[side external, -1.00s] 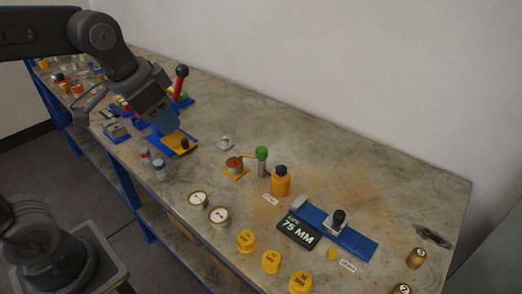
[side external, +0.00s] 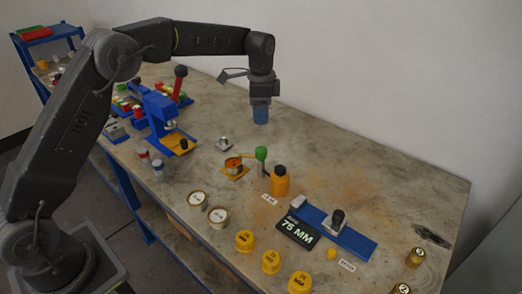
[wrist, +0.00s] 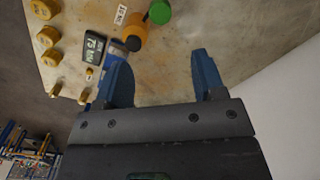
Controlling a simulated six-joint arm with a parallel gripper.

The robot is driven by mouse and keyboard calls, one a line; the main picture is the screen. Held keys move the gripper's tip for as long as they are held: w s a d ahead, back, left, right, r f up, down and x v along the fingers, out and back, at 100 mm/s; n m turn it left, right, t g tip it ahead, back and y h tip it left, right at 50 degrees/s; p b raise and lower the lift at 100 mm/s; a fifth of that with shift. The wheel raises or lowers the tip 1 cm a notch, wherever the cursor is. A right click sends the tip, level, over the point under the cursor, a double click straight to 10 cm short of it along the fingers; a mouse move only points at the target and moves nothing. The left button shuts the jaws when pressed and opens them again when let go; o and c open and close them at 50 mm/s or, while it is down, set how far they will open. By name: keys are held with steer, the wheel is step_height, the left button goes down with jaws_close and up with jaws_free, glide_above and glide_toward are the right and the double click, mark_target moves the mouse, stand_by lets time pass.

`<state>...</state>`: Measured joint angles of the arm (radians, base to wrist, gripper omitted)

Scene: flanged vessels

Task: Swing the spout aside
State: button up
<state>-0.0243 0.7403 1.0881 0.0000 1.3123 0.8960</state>
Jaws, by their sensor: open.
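The spout (side external: 248,156) is a thin arm on a short grey post topped by a green knob (side external: 261,153). In the side external view it reaches left over a copper-coloured cup (side external: 233,164) on a yellow base (side external: 235,174). The green knob also shows at the top of the wrist view (wrist: 159,12); the cup is out of that view. My gripper (side external: 260,116) hangs above the table, behind and above the knob, apart from it. Its blue fingers (wrist: 163,72) are spread and empty in the wrist view.
An orange bottle (side external: 280,181) with a dark cap stands just right of the post. A 75 MM display (side external: 298,231) and a blue rail (side external: 350,240) lie further right. White-topped tins (side external: 197,199) and yellow caps (side external: 245,240) line the front. The wall is behind.

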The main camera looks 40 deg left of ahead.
mark_target(261, 149)
step_height(261, 149, down, 14)
steer(key=shift+r, duration=0.1)
stand_by(0.4)
steer(key=shift+c, duration=0.2)
jaws_close()
stand_by(0.4)
